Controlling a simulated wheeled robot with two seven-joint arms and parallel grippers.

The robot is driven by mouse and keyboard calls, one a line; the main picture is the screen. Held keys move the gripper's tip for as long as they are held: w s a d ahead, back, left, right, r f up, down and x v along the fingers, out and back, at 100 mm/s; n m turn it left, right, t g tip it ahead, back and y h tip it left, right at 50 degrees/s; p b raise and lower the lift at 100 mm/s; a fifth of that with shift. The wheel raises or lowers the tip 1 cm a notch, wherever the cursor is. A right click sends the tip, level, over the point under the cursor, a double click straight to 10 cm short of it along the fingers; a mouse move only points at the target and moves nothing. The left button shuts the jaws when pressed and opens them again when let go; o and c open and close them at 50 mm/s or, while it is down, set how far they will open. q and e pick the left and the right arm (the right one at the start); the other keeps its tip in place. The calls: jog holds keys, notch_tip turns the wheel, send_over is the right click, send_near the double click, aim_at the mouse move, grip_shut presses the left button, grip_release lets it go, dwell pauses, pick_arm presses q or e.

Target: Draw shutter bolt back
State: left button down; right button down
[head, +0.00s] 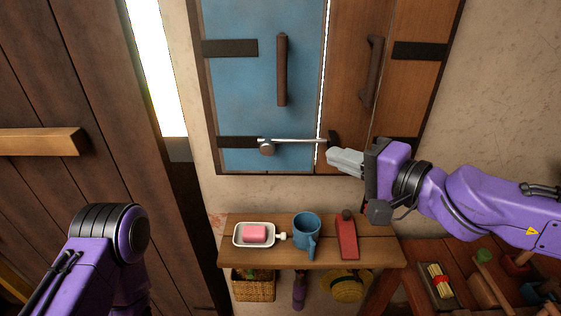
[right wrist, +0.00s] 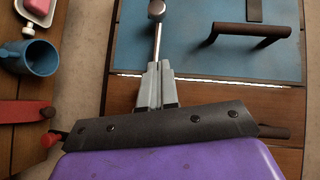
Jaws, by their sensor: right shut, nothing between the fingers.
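The shutter has a blue leaf (head: 240,95) on the left and a brown wooden leaf (head: 347,60) on the right, with a thin bright gap between them. The bolt (head: 295,140) is a slim metal rod lying nearly level across that gap, with a round grey knob (head: 267,148) on the blue leaf and a dark end on the brown leaf. My right gripper (head: 331,156) is shut and empty just below the dark end. In the right wrist view the bolt (right wrist: 156,42) runs up from the fingertips (right wrist: 160,66); its near end is hidden. I cannot tell whether they touch.
Dark upright handles stand out from the blue leaf (head: 282,70) and the brown leaf (head: 374,70). Below, a wooden shelf (head: 270,260) holds a soap dish (head: 238,240), a blue mug (head: 306,228) and a red board (head: 347,238). A dark plank door is at the left.

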pick_arm(q)
jog(key=shift+w+a+f, duration=0.1)
jog(key=shift+w+f, duration=0.05)
pick_arm(e)
jog(key=w+a+f, duration=0.1)
jog(key=w+a, duration=0.3)
jog(key=a, duration=0.4)
jog(key=shift+w+a+f, duration=0.35)
jog(key=shift+w+a, duration=0.05)
